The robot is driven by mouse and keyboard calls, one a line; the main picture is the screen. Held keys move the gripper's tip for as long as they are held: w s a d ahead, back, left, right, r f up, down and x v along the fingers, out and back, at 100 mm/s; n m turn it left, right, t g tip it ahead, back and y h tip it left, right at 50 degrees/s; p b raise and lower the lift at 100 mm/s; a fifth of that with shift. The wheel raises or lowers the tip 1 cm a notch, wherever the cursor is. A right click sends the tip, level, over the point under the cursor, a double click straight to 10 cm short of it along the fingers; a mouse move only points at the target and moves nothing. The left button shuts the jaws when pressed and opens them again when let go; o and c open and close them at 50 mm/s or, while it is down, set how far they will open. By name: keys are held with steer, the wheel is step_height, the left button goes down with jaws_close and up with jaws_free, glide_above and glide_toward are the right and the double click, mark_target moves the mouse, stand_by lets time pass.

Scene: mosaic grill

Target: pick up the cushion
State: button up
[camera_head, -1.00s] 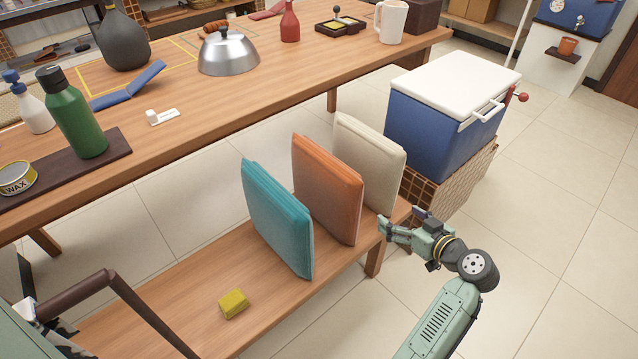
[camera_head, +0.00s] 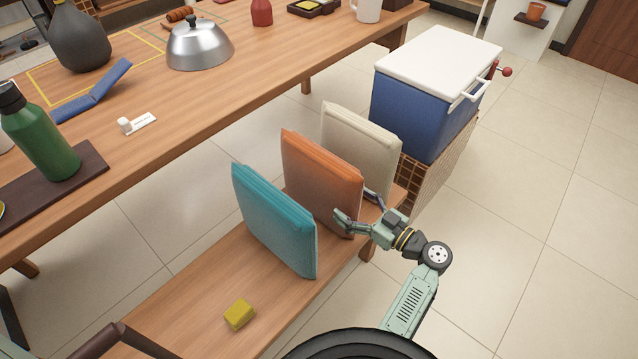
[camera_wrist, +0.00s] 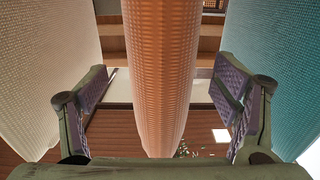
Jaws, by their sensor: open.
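Three cushions stand upright on edge on the wooden bench: a teal one (camera_head: 272,222), an orange one (camera_head: 318,180) and a cream one (camera_head: 358,145). My gripper (camera_head: 358,208) is open at the near edge of the orange cushion. In the wrist view the orange cushion (camera_wrist: 160,70) rises between the two spread fingers (camera_wrist: 165,105), with clear gaps on both sides. The cream cushion (camera_wrist: 45,70) is beyond the left finger and the teal cushion (camera_wrist: 275,60) beyond the right finger. I cannot tell how deep the orange cushion reaches between the fingers.
The bench (camera_head: 190,310) also holds a yellow sponge (camera_head: 239,313). A blue cooler with a white lid (camera_head: 430,90) stands behind the cream cushion. A long wooden table (camera_head: 190,110) with several items runs behind the bench. The floor at right (camera_head: 520,220) is clear.

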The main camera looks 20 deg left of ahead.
mark_target(337, 192)
steer(key=p+x, duration=0.1)
steer(key=x, duration=0.1)
steer(key=r+p+x, duration=0.1)
steer(key=x, duration=0.1)
steer(key=shift+a+p, duration=0.25)
steer(key=shift+p, duration=0.05)
steer(key=shift+w+a+f, duration=0.2)
steer(key=shift+w+a, duration=0.05)
steer(key=shift+a, duration=0.2)
steer(key=shift+c, duration=0.4)
steer(key=c, duration=1.4)
